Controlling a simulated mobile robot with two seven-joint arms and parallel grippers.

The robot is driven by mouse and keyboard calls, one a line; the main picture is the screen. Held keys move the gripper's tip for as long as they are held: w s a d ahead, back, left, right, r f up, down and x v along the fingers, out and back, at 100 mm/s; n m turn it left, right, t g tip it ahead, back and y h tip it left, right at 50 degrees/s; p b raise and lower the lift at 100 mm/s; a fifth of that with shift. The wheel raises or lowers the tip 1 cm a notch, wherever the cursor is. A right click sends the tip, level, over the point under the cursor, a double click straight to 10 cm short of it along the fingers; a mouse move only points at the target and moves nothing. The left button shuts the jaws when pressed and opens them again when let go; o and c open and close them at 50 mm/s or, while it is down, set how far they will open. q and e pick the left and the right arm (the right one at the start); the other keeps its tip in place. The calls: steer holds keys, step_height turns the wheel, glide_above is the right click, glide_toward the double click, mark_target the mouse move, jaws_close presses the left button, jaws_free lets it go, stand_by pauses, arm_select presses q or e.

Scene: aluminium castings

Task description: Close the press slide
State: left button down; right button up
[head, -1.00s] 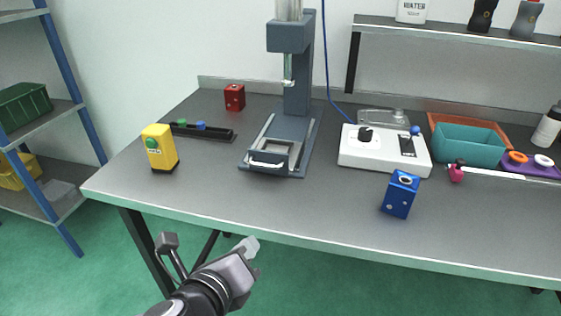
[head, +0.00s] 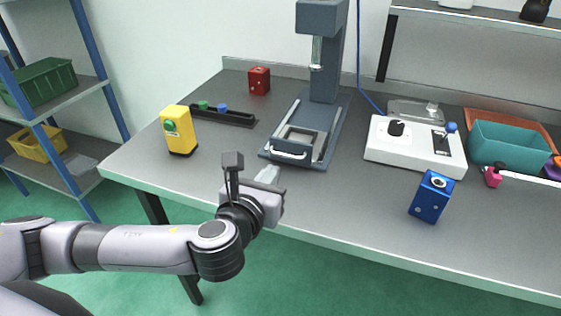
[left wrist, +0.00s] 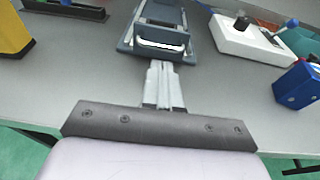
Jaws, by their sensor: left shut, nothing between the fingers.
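The press (head: 322,85) stands on the bench, a dark blue-grey column on a base with rails. Its slide (head: 297,141) is a frame with a rectangular opening and a white handle (head: 289,153) at the front end of the base. The handle also shows in the left wrist view (left wrist: 160,44), just ahead of my fingertips. My left gripper (head: 268,174) is shut and empty, over the bench's front edge, in front of the handle and apart from it in the head view. In the left wrist view the fingers (left wrist: 163,75) lie together, pointing at the handle. My right gripper is not in view.
A yellow box with a green button (head: 178,132) and a black tray (head: 225,116) stand left of the press. A red block (head: 259,81) is behind. A white control box (head: 415,148) and a blue block (head: 431,197) are to the right. The bench before the slide is clear.

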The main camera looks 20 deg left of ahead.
mark_target(285, 156)
arm_select(q)
steer(key=shift+x, duration=3.15)
